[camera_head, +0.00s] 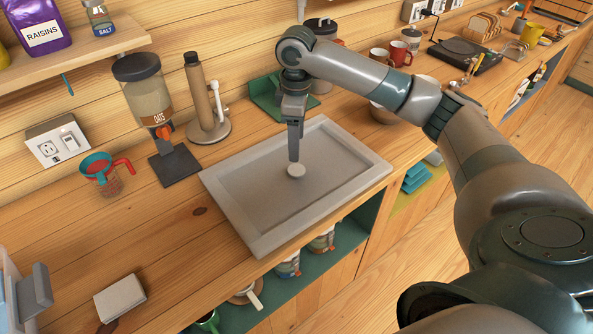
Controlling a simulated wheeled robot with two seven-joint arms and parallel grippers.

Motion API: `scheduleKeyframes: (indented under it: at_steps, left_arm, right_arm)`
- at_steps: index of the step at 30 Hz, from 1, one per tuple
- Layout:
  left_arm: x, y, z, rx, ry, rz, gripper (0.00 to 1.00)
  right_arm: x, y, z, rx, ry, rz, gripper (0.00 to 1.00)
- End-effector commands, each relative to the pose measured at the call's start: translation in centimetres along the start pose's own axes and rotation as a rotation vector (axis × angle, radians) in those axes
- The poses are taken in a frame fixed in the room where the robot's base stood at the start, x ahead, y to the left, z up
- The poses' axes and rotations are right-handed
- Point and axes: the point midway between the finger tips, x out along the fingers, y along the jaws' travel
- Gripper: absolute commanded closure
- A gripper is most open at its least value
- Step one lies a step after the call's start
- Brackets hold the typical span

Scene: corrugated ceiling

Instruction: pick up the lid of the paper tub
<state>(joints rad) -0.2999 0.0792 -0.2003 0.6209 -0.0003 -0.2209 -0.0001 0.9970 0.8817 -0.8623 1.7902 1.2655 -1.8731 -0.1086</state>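Part of my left gripper (36,289) shows at the lower left edge, cut off by the frame and well away from the tray.
A whitish block (120,298) lies at the front left. Mugs (398,53) stand behind my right arm. The wooden counter left of the tray is mostly clear.

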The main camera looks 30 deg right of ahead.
Motion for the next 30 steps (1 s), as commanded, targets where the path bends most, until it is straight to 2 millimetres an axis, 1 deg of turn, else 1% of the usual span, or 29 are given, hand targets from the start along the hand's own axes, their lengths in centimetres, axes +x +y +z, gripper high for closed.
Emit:
scheduleKeyframes:
  at_steps: [1, 3, 6, 9, 19, 23, 26, 30]
  left_arm:
    - [-0.5, 0.0, -0.1, 0.000, 0.000, 0.000, 0.15]
    - [-0.8, 0.0, -0.1, 0.000, 0.000, 0.000, 0.15]
    - [-1.0, 0.0, -0.1, 0.000, 0.000, 0.000, 0.15]
    - [-1.1, 0.0, -0.1, 0.000, 0.001, 0.000, 0.15]
    - [-1.1, 0.0, -0.1, 0.000, 0.001, 0.000, 0.15]
    - [-1.4, 0.0, -0.1, 0.000, 0.001, 0.000, 0.15]
    - [-2.0, 0.0, -0.2, 0.000, 0.001, 0.000, 0.15]
    - [-3.1, -0.1, -0.3, -0.001, 0.001, 0.000, 0.15]
  right_arm:
    - [0.8, -0.1, 0.1, 0.001, -0.004, -0.002, 0.42]
    - [1.9, -0.1, 0.1, 0.001, -0.003, -0.003, 0.42]
    - [3.1, 0.0, 0.0, 0.001, -0.002, -0.001, 0.42]
    - [3.8, 0.0, 0.0, 0.000, -0.001, -0.001, 0.42]
    - [4.0, 0.0, 0.0, 0.000, 0.000, 0.000, 0.42]
    - [4.3, 0.0, 0.0, 0.000, -0.001, -0.001, 0.42]
    - [4.9, 0.0, 0.0, 0.001, -0.002, -0.001, 0.42]
    - [6.6, 0.1, 0.1, 0.002, -0.004, -0.002, 0.42]
